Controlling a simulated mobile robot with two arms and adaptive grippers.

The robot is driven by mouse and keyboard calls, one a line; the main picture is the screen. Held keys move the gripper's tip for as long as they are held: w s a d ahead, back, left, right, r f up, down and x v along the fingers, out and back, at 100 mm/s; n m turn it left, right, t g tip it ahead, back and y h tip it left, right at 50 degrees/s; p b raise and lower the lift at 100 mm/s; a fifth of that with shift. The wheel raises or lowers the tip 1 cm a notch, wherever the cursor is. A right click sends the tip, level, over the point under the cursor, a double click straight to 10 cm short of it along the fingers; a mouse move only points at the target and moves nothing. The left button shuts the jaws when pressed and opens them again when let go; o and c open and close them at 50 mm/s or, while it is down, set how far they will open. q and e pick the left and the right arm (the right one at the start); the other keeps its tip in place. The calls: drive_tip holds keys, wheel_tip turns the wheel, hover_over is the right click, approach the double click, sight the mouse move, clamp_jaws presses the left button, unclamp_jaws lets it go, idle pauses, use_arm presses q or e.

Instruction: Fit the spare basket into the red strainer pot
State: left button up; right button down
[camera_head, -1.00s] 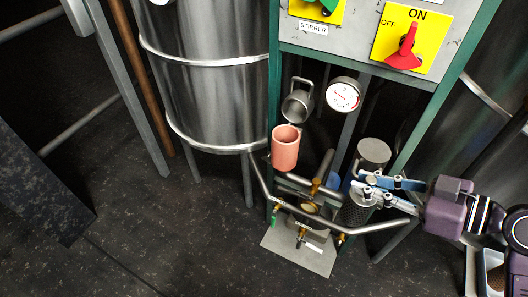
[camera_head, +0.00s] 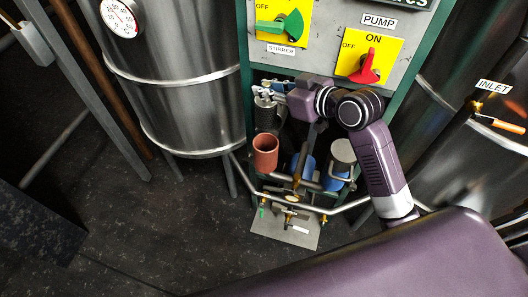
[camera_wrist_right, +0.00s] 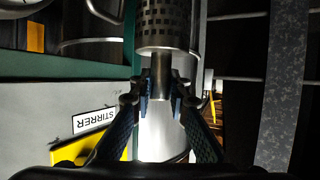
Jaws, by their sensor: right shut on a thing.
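The spare basket (camera_head: 265,114) is a grey perforated metal cylinder. My right gripper (camera_head: 264,87) is shut on its narrow stem and holds it from above, roughly upright. In the right wrist view, the fingertips (camera_wrist_right: 161,86) pinch the stem just beside the perforated body of the basket (camera_wrist_right: 163,22). The red strainer pot (camera_head: 265,153) is an open-topped, salmon-red cup, directly below the basket in the head view. The basket's lower end appears just above or behind the pot's rim; the depth between them is hard to tell. My left gripper is not in view.
A blue pot (camera_head: 303,166) and a grey cylinder (camera_head: 342,151) stand right of the red pot. Pipes (camera_head: 318,207) run in front. A green frame (camera_head: 243,75) and a panel with switches (camera_head: 318,58) stand close by; a steel tank (camera_head: 178,85) is left.

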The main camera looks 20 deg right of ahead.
sight(266, 126)
wheel_tip(266, 126, down, 15)
drive_tip(key=shift+r+p, duration=0.1)
drive_tip(key=shift+p, duration=0.35)
drive_tip(key=shift+f, duration=2.45)
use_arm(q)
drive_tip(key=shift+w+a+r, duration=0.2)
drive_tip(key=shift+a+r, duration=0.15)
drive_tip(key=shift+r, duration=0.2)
use_arm(e)
drive_tip(key=shift+f+b, duration=0.15)
drive_tip(key=shift+b, duration=0.15)
drive_tip(key=c, duration=1.8)
unclamp_jaws()
drive_tip(key=shift+c, duration=0.2)
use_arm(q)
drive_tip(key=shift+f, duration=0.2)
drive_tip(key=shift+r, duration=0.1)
